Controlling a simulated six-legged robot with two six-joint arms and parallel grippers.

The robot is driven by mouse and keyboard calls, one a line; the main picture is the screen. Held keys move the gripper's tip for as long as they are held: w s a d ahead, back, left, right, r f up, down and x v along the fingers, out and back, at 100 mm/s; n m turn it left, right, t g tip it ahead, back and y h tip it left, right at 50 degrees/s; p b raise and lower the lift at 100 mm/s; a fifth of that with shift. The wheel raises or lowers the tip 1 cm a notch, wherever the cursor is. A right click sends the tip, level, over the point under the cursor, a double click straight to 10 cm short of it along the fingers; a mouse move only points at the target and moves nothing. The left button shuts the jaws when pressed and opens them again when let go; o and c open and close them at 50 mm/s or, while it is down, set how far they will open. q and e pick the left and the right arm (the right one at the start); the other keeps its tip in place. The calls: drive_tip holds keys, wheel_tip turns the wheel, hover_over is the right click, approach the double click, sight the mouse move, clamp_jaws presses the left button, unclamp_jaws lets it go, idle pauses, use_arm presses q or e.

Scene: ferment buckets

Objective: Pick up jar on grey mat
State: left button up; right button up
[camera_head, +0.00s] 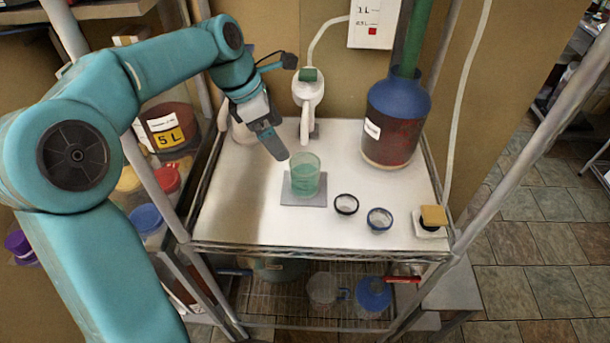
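A translucent green jar (305,174) stands upright on a small grey mat (300,201) on the white shelf top. It looks open at the top, and a greener band shows in its lower part. My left gripper (279,156) points down toward the shelf, just left of the jar's rim, and appears apart from it. I see its fingers edge-on, so the gap between them does not show. Nothing is visible in it. My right gripper is not in view.
Two small dark-rimmed cups (346,204) (379,220) stand right of the mat. A large blue-topped vessel (392,125) is at the back right. The shelf's front left is clear.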

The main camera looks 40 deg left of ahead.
use_arm(q)
approach(297, 166)
drive_tip(key=s+d, duration=0.1)
drive_tip(key=d, duration=0.2)
drive_tip(key=x, duration=0.6)
drive_tip(key=shift+s+f, duration=0.15)
drive_tip(key=shift+f, duration=0.3)
drive_tip(key=shift+a, duration=0.15)
drive_tip(key=c, duration=1.4)
